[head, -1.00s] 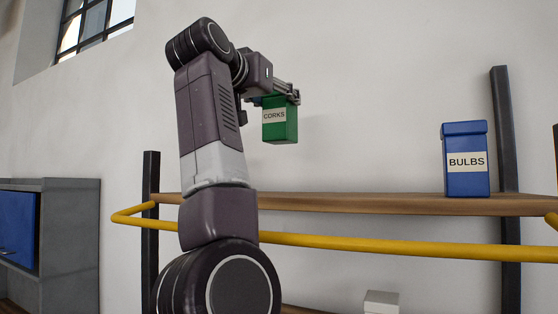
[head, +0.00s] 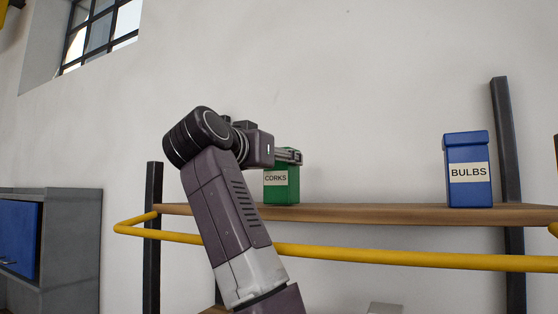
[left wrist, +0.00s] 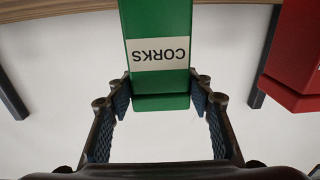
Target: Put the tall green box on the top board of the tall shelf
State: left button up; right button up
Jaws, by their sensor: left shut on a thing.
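The tall green box marked CORKS (head: 281,190) is upright at the left part of the tall shelf's top board (head: 380,213). Its base appears level with the board; I cannot tell if it touches. My right gripper is not in view.
A red box (left wrist: 297,60) shows at the right of the left wrist view. A yellow rail (head: 400,257) runs in front of the shelf. A grey cabinet (head: 75,230) stands left.

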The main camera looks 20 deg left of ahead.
pick_arm(q)
jog(key=shift+f, duration=0.15)
jog(key=o, duration=1.4)
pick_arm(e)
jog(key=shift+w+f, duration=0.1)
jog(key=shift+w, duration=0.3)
pick_arm(q)
jog(key=shift+r, duration=0.25)
jog(key=shift+s+a+f+b, duration=0.1)
jog(key=shift+s+b, duration=1.55)
jog(key=shift+s, duration=1.4)
jog(key=shift+s+f+b, duration=0.1)
jog(key=shift+s+b, duration=1.5)
jog(key=shift+s, duration=1.4)
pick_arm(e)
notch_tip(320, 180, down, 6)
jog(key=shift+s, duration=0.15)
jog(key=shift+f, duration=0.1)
